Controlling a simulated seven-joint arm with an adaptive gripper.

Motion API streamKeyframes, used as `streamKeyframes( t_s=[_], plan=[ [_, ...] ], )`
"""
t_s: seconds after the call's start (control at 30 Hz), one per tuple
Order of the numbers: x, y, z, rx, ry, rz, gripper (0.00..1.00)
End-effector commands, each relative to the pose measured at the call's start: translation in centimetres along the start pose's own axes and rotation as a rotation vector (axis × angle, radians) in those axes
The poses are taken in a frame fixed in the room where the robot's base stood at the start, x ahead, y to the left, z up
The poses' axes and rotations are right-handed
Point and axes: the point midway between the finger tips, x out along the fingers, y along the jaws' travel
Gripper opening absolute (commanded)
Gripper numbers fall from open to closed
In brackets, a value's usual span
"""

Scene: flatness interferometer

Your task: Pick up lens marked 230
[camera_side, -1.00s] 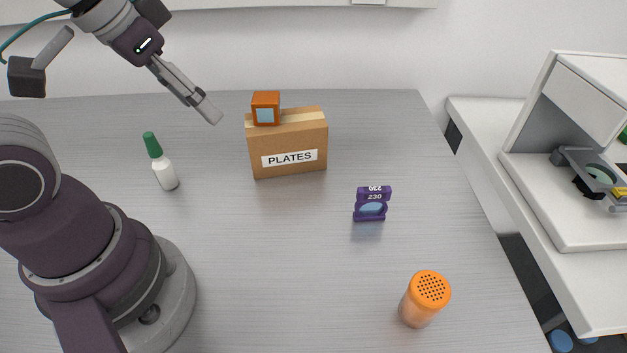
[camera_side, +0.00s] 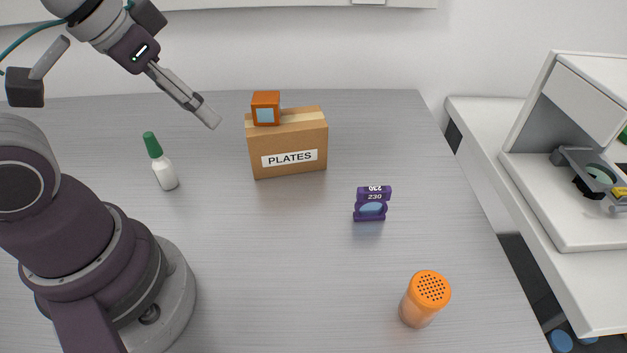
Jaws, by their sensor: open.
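The lens marked 230 (camera_side: 372,204) stands upright on the grey table, right of the middle. My gripper (camera_side: 209,117) is in the air at the upper left, pointing down and to the right. It is empty, well to the left of the lens and above the table. The gap between its fingers is hard to see from this side.
A green-capped white bottle (camera_side: 161,163) stands at left. An orange-lidded shaker (camera_side: 425,298) stands at front right. A white instrument (camera_side: 590,180) is far right.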

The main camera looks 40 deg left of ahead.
Motion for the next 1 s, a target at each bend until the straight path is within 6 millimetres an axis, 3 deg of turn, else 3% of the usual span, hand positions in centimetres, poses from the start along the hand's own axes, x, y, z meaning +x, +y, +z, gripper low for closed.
streamKeyframes(
  t_s=[0.4,0.5,0.57,0.77,1.0],
  plan=[
    [0.0,0.0,0.0,-0.001,-0.002,0.0,0.46],
    [0.8,0.2,-0.2,-0.023,-0.039,0.011,0.46],
    [2.1,0.5,-0.4,-0.058,-0.091,0.032,0.46],
    [8.3,2.4,-0.3,-0.314,-0.318,0.208,0.46],
    [15.0,5.7,1.0,-0.869,-0.583,0.559,0.46]
  ],
)
